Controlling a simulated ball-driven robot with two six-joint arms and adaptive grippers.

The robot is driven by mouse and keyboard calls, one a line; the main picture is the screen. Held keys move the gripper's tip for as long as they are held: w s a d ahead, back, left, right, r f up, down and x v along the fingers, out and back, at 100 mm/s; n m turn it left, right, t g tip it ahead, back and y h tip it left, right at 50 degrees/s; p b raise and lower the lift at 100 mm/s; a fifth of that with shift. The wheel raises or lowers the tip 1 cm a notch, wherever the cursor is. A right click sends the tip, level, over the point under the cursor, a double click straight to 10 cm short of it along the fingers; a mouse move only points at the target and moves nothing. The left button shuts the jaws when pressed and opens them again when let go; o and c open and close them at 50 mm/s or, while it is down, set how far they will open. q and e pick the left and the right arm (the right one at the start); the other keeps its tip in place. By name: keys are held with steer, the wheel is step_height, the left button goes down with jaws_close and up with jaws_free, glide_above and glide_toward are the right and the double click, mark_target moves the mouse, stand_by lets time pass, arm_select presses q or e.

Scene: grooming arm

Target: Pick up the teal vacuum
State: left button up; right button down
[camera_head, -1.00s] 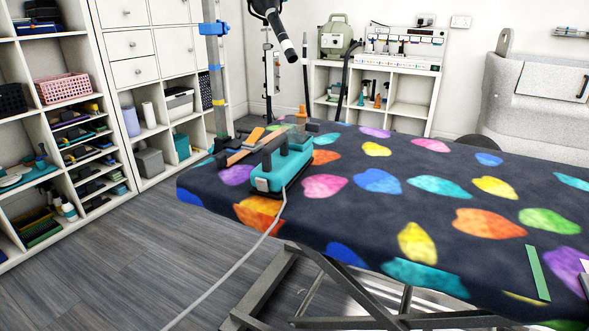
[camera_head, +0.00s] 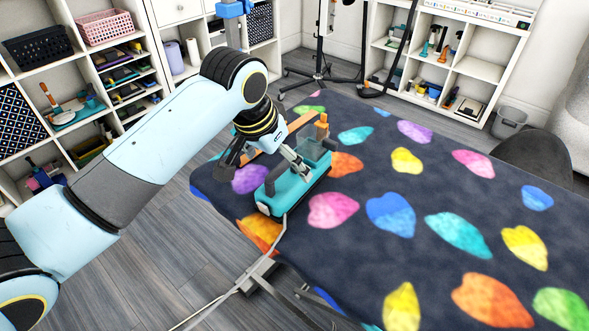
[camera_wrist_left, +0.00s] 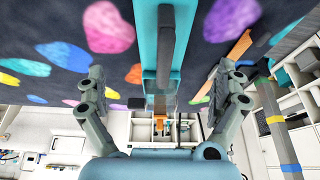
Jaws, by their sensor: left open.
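In the left wrist view, the open fingers (camera_wrist_left: 161,74) stand on either side of the vacuum's dark handle (camera_wrist_left: 167,45), with gaps on both sides. The right gripper is not in view.
The table (camera_head: 365,260) has a dark cloth with bright petal shapes and is clear to the right. An orange strip (camera_head: 302,122) lies just behind the vacuum. Shelves (camera_head: 118,60) stand at the left and a white cube shelf (camera_head: 478,68) at the back. A bin (camera_head: 508,122) stands beyond the table.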

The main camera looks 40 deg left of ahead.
arm_select(q)
steer(key=w+r, duration=0.1)
steer(key=w, duration=0.1)
steer(key=shift+w+a+r, duration=0.2)
steer(key=shift+w+r, duration=0.1)
steer(key=shift+r, duration=0.05)
steer(key=x, duration=0.4)
steer(key=shift+w+b, duration=0.2)
steer(key=shift+b, duration=0.1)
steer(key=shift+w+f, duration=0.25)
steer(key=shift+f, duration=0.35)
steer(key=x, duration=0.4)
steer(key=shift+w+f+b, duration=0.25)
steer(key=shift+w+b, duration=0.15)
steer(key=shift+c, duration=0.9)
steer(key=shift+r, duration=0.1)
steer(key=c, duration=1.6)
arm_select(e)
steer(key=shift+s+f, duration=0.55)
